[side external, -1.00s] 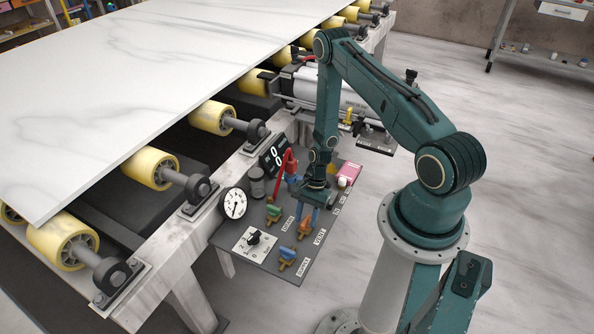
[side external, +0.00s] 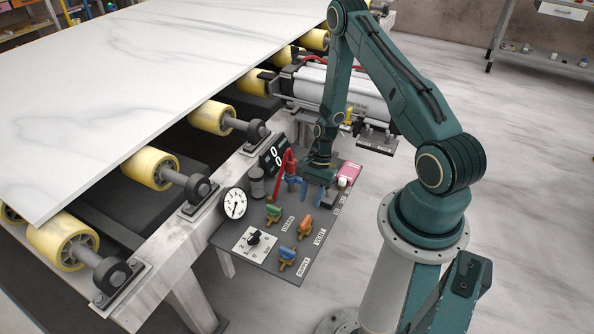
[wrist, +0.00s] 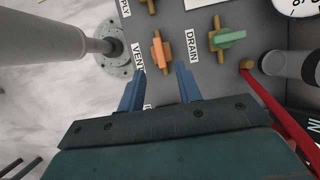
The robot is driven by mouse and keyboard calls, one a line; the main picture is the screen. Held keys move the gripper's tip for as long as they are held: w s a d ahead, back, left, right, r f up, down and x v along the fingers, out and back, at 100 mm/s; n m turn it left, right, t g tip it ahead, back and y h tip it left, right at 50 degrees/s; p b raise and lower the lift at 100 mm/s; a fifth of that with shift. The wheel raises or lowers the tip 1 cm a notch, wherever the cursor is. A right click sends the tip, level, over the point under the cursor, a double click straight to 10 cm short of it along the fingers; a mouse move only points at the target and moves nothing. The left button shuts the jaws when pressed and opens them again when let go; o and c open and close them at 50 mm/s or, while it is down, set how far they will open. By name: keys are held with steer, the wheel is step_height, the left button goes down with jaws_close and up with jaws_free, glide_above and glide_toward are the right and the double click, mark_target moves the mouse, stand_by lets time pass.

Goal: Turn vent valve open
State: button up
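The vent valve has an orange handle (side external: 305,227) on a brass body, on the dark panel beside the VENT label. In the wrist view its handle (wrist: 158,54) lies roughly along the brass body, just ahead of my fingertips and sideways between them. My gripper (side external: 312,192) hangs low over the panel, behind the vent valve and apart from it. In the wrist view its two blue fingers (wrist: 160,72) are spread with nothing between them.
The green-handled DRAIN valve (side external: 274,212) and blue-handled supply valve (side external: 287,256) flank the vent valve. A red lever (side external: 280,176), a round gauge (side external: 234,204) and a black selector knob (side external: 254,238) share the panel (side external: 240,262). A pink box (side external: 348,172) is at its back right.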

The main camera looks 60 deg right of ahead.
steer(key=v, duration=0.6)
steer(key=shift+r, duration=0.2)
steer(key=shift+d, duration=0.15)
steer(key=shift+r, duration=0.1)
steer(key=w+a+r+n+t+h, duration=0.15)
steer(key=a+r+n, duration=0.3)
steer(key=r, duration=0.85)
steer(key=w+a+r+n+h, duration=0.1)
steer(key=a+r+n+h, duration=0.3)
steer(key=r, duration=0.8)
steer(key=s+a+r+n+t, duration=0.2)
steer(key=s+a+r+n, duration=0.2)
steer(key=s+r+n, duration=0.1)
steer(key=s+a+r+n+t+y, duration=0.1)
steer(key=s+a+r+n, duration=0.3)
steer(key=s+r, duration=0.4)
steer(key=shift+s+a+r+n+t, duration=0.2)
steer(key=shift+s+r+n+t, duration=0.15)
steer(key=shift+s+t, duration=0.35)
